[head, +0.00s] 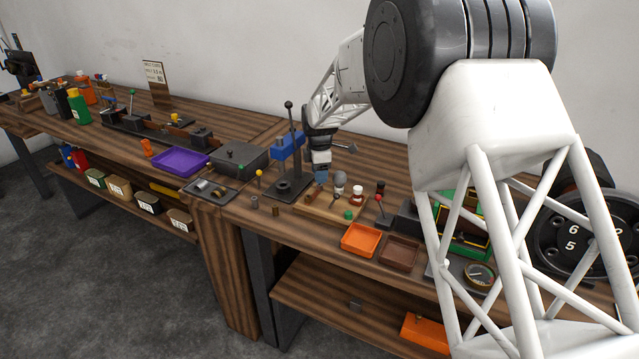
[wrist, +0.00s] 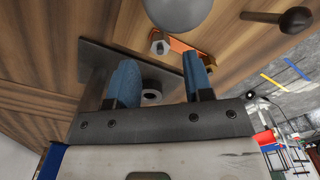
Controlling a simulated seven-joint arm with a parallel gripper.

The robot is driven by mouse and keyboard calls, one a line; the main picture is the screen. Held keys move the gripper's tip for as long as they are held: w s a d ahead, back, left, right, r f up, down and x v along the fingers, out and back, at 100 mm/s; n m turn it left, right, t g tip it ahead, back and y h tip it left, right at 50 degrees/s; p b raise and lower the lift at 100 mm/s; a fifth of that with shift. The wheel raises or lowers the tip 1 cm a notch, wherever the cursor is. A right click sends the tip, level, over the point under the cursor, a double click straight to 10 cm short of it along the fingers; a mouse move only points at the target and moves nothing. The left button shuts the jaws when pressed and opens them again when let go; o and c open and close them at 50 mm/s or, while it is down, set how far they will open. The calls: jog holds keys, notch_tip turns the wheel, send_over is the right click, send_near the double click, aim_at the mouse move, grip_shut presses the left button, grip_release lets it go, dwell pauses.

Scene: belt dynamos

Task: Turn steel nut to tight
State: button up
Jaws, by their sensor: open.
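My gripper (wrist: 158,75) is open, with its two blue fingers apart and nothing held between them. A small grey ring-like part with a dark hole (wrist: 151,97) shows in the gap between the fingers, beyond them. A pale metal hex-shaped piece (wrist: 159,43), which may be the steel nut, stands past the fingertips next to an orange-brown piece (wrist: 195,58). In the head view my gripper (head: 320,178) is low over the bench, beside the black press stand (head: 291,188) and at the left end of a light wooden board (head: 325,208). The nut cannot be made out there.
A grey ball-topped piece (head: 339,181), a white-and-red piece (head: 357,194) and a green knob (head: 348,215) stand close right of my gripper. A tall lever (head: 290,120) rises left of it. Orange (head: 361,240) and brown (head: 398,252) trays lie near the front edge.

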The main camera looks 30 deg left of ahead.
aim_at(320, 187)
jog(key=shift+f, duration=2)
jog(key=shift+c, duration=0.3)
grip_shut()
jog(key=m, duration=0.4)
jog(key=shift+m, duration=1.7)
